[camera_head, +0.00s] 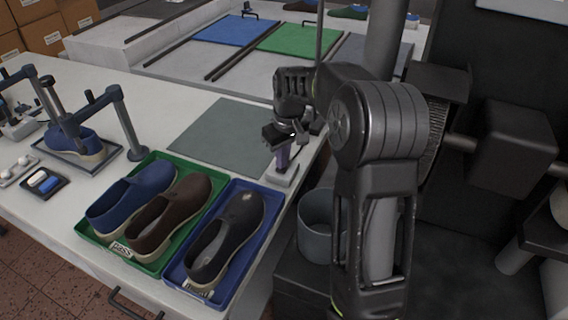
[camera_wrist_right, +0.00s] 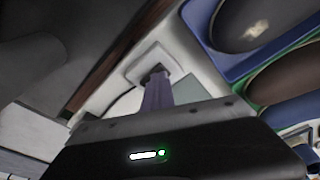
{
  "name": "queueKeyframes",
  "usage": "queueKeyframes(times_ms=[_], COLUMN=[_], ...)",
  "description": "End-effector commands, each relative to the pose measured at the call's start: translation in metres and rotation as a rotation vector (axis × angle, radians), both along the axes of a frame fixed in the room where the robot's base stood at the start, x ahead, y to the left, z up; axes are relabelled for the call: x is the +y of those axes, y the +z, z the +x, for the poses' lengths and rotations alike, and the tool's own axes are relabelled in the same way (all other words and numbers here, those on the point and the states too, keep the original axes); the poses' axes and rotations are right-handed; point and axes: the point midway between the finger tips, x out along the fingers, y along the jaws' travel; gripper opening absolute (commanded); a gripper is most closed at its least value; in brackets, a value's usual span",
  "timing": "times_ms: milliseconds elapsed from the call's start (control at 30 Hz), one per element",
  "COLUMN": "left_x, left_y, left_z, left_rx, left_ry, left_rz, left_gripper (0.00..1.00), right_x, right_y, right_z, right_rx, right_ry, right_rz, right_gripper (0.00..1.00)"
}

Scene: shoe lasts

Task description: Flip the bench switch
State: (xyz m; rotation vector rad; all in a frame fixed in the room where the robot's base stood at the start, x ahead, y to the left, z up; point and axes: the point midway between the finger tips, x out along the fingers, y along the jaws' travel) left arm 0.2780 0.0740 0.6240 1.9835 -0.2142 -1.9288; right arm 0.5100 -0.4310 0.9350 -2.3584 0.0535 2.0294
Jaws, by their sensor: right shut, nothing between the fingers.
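A small pale switch base (camera_head: 284,177) stands on the bench's right edge, in front of the grey mat. My right gripper (camera_head: 282,141) is directly above, pointing down, shut with nothing held. The fingertips are hard to make out. My left gripper is not in view.
A blue tray (camera_head: 254,262) with a dark shoe and a green tray (camera_head: 91,235) with a blue and a brown shoe lie left of the switch. A grey mat (camera_head: 215,135) lies behind it. A grey bin (camera_head: 316,225) stands right of the bench.

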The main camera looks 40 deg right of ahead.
Motion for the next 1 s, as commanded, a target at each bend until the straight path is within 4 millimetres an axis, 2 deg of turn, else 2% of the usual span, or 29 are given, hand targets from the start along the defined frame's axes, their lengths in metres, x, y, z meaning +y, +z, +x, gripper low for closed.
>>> queueKeyframes(times_ms=[167,800,1000], left_x=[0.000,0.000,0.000], left_y=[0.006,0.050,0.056], left_z=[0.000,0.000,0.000], left_rx=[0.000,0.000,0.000], left_ry=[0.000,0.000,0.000], left_rz=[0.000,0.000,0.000], left_gripper=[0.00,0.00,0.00], right_x=[0.000,0.000,0.000], right_y=[0.007,0.063,0.071], right_z=[0.000,0.000,0.000], right_rx=[-0.001,-0.001,0.000], right_ry=[0.000,0.001,0.001], right_rz=[0.000,-0.001,0.000], right_gripper=[0.00,0.00,0.00])
